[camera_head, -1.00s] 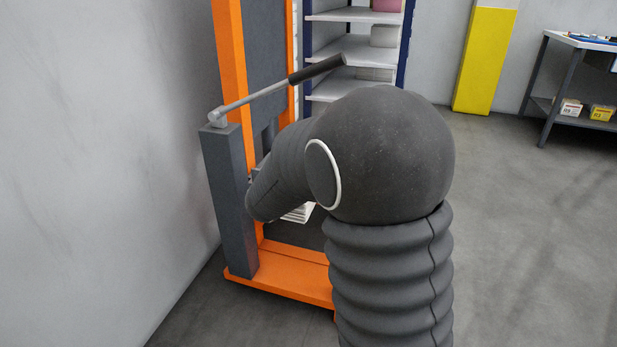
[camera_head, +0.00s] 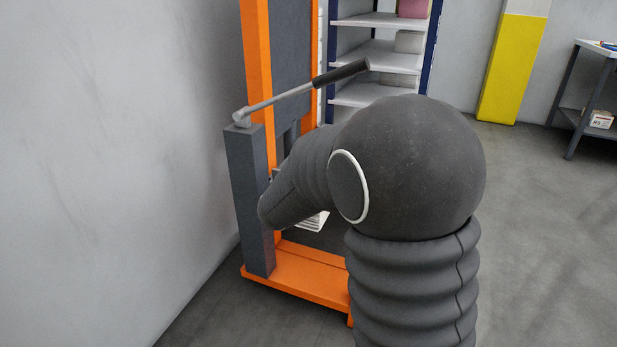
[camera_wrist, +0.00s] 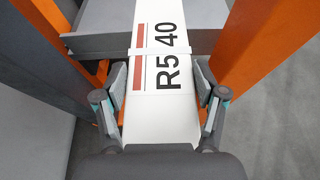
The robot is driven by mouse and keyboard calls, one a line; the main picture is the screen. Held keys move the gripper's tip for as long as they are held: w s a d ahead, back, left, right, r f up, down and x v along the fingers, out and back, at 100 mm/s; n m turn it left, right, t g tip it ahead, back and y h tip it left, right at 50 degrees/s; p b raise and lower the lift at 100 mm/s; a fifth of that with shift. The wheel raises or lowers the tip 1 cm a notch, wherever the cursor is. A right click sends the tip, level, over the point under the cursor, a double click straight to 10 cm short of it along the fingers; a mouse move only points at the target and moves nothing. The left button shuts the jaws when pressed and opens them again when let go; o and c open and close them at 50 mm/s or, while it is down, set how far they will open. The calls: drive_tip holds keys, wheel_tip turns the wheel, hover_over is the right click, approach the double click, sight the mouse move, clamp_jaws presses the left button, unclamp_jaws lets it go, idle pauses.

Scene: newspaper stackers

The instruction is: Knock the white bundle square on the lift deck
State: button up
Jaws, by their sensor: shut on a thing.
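The white bundle (camera_wrist: 160,110) shows in the wrist view with "R5 40" and a red bar printed on it. My gripper (camera_wrist: 160,85) is shut on the bundle, one finger against each side. The bundle's far end reaches over the grey deck (camera_wrist: 92,42) between the orange uprights. In the head view a white stacked edge, probably the bundle (camera_head: 313,222), shows below my arm. The rest of it and my gripper are hidden there. Whether the bundle sits square on the deck is not clear.
The lift's orange base (camera_head: 300,272), grey post (camera_head: 250,200) and lever handle (camera_head: 341,73) stand close around my arm. A wall is at the left. Shelves (camera_head: 385,52), a yellow pillar (camera_head: 512,68) and a table (camera_head: 600,47) stand behind. The floor at right is clear.

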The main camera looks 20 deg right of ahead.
drive_tip(key=shift+r, duration=0.15)
drive_tip(key=shift+w+r, duration=0.2)
drive_tip(key=shift+r, duration=0.05)
drive_tip(key=shift+a+f, duration=0.25)
drive_tip(key=shift+a, duration=0.05)
drive_tip(key=s+a+f+n+t+y, duration=0.2)
drive_tip(key=s+a+f+n+y, duration=0.1)
drive_tip(key=f, duration=0.8)
drive_tip(key=shift+a+f+n+y, duration=0.35)
drive_tip(key=shift+a+n+y, duration=0.25)
drive_tip(key=shift+a, duration=0.4)
drive_tip(key=shift+s+f, duration=0.1)
